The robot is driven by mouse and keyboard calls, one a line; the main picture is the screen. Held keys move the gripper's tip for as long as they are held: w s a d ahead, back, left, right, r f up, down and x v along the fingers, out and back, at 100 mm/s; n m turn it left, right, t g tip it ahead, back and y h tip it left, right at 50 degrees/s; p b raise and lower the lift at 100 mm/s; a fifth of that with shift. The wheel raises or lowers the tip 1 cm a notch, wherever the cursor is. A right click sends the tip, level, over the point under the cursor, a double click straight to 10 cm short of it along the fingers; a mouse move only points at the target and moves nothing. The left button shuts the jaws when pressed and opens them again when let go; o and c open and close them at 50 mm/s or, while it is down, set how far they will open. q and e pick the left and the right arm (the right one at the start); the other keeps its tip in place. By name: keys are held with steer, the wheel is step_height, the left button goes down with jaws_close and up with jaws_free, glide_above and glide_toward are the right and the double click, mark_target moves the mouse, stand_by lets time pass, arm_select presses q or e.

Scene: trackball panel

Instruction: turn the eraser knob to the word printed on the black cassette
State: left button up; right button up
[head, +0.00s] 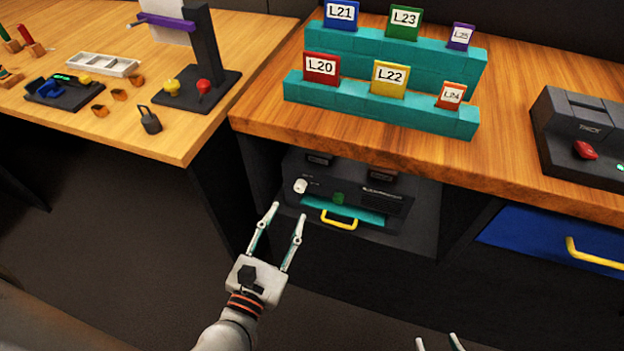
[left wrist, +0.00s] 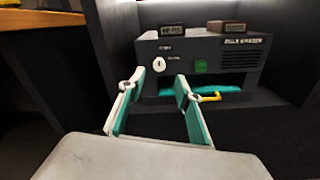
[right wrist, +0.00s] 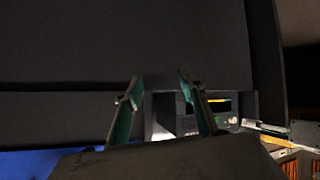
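The eraser (head: 375,200) is a dark box in the cubby under the right-hand table, with a white knob (head: 301,186) at its front left. The knob also shows in the left wrist view (left wrist: 158,64), with small unreadable words beside it. A black cassette (left wrist: 172,31) and a brownish cassette (left wrist: 227,27) stand on top of the eraser; their labels are too small to read surely. My left gripper (head: 288,212) is open and empty in front of the eraser, apart from the knob. My right gripper (head: 437,343) is open and empty at the bottom edge, also in the right wrist view (right wrist: 159,80).
The eraser has a green button (left wrist: 200,66) and a yellow handle (head: 339,222) by a teal strip. Cubby walls flank it and the tabletop (head: 265,117) overhangs it. Labelled blocks stand on teal steps (head: 380,105). A blue drawer (head: 520,238) is at the right.

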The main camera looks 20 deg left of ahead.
mark_target(299, 189)
arm_select(q)
steer(key=shift+w+d+p, duration=0.1)
steer(key=shift+w+p, duration=0.3)
steer(key=shift+w, duration=3.45)
jaws_close()
